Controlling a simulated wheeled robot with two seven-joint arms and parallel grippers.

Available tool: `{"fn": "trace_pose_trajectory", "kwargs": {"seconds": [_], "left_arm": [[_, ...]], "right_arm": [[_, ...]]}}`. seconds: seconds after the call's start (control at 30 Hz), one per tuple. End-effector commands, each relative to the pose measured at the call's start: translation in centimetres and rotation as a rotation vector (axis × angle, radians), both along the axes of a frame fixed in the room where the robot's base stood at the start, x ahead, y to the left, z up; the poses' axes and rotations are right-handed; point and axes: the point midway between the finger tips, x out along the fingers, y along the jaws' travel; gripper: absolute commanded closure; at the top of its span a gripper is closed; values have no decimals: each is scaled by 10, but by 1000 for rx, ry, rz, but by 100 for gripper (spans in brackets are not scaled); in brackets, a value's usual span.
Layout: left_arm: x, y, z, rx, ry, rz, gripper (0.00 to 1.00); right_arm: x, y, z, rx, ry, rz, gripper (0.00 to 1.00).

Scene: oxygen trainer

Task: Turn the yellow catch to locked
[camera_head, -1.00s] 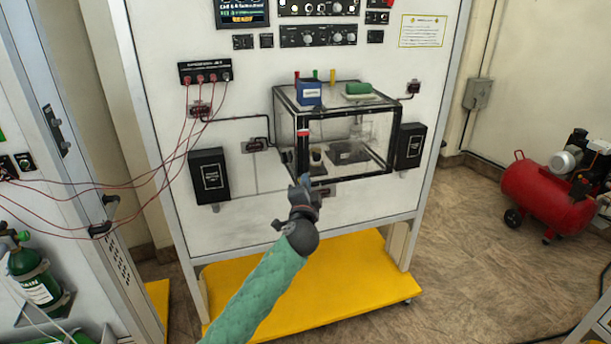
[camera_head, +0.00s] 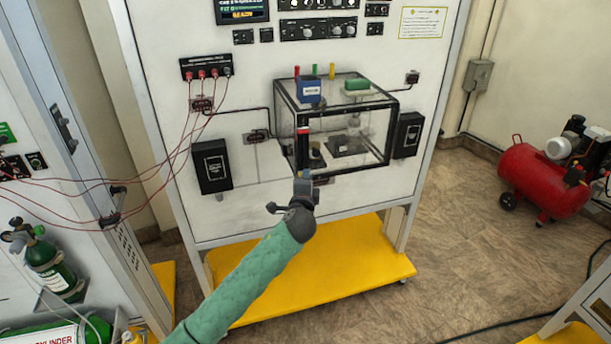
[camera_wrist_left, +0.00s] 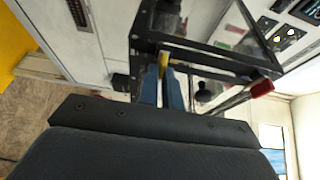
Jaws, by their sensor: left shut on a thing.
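The yellow catch (camera_wrist_left: 163,60) shows in the left wrist view as a small yellow piece at the dark lower frame of the clear box. My left gripper (camera_wrist_left: 162,82) has its two blue fingers shut on it, one on each side. In the head view my left gripper (camera_head: 303,179) is at the box's lower front left corner and hides the catch. The clear box (camera_head: 367,162) has a black frame and is mounted on the white panel. The catch's exact angle cannot be told. My right gripper is not in view.
A blue block (camera_head: 309,90) and a green block (camera_head: 357,84) are on top of the box. Black boxes flank it, the left one (camera_head: 211,168) near my arm. Red cables (camera_head: 165,165) hang at left. A red compressor (camera_head: 545,182) stands at right. The yellow base (camera_head: 310,270) is below.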

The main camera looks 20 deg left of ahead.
Motion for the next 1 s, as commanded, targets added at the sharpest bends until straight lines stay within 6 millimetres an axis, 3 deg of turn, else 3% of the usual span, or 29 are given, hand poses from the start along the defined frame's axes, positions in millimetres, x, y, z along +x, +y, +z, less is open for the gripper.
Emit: {"fn": "trace_pose_trajectory", "kwargs": {"seconds": [0.4,0.53,0.87,1.0], "left_arm": [[0,-1,-1,5,4,-1,100],[0,-1,-1,5,4,-1,72],[-1,0,-1,4,3,0,72],[-11,-3,-3,4,3,-1,72]], "right_arm": [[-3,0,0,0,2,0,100],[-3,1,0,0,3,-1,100],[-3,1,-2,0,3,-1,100],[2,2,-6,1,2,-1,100]]}}
